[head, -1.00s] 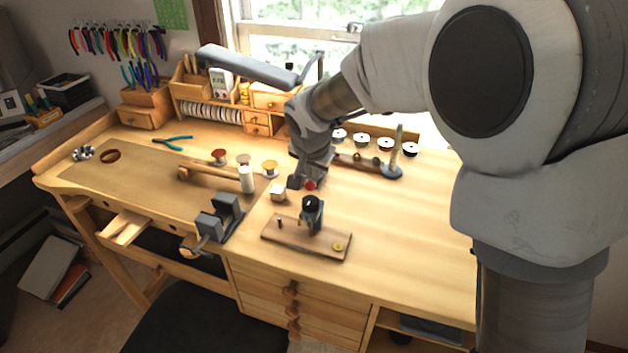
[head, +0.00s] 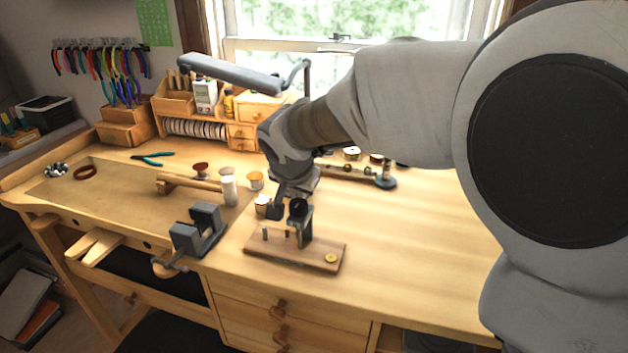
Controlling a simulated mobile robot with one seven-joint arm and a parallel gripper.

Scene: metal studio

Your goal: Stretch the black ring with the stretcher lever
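A small stretcher device (head: 304,232) with a dark upright body stands on a wooden base (head: 285,250) near the bench's front edge. A black round part (head: 298,208) shows at its top; I cannot tell whether this is the black ring. My gripper (head: 285,209) points down right behind the top of the stretcher and overlaps it in the picture. I cannot tell whether it touches. Its fingers are partly hidden, and their opening does not show. The stretcher lever cannot be made out clearly.
A grey vise (head: 197,230) is left of the base. A brass disc (head: 331,258) lies on the base's right end. A rod stand (head: 386,178) is at the back. The bench right of the base is clear.

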